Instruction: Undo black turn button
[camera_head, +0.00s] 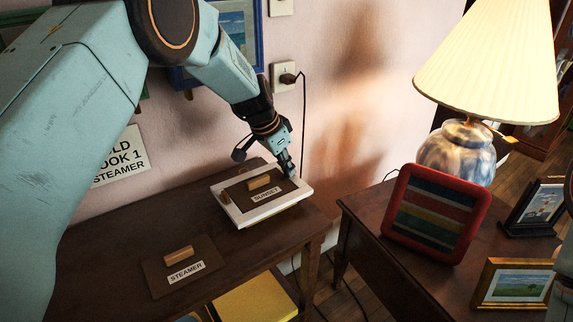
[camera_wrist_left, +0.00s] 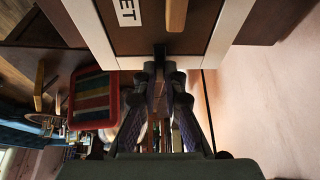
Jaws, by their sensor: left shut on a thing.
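A white picture frame (camera_head: 233,211) lies face down on the dark wooden table. A brown backing panel (camera_head: 277,201) labelled SUNSET, with a wooden block handle (camera_head: 259,182), sits in it. My left gripper (camera_head: 289,176) is at the frame's far right edge, with its fingers closed together. In the left wrist view the fingers (camera_wrist_left: 160,80) meet around a small dark piece, the black turn button (camera_wrist_left: 159,52), at the frame's edge by the panel. The fingers hide most of the button, so its exact angle cannot be told. My right gripper is not in view.
A brown STEAMER panel (camera_head: 165,275) with a block handle lies at the near left of the table (camera_head: 105,225). To the right, a second table (camera_head: 375,240) bears a lamp (camera_head: 455,150), a red-framed striped picture (camera_head: 432,215) and small framed pictures. A gap separates the tables.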

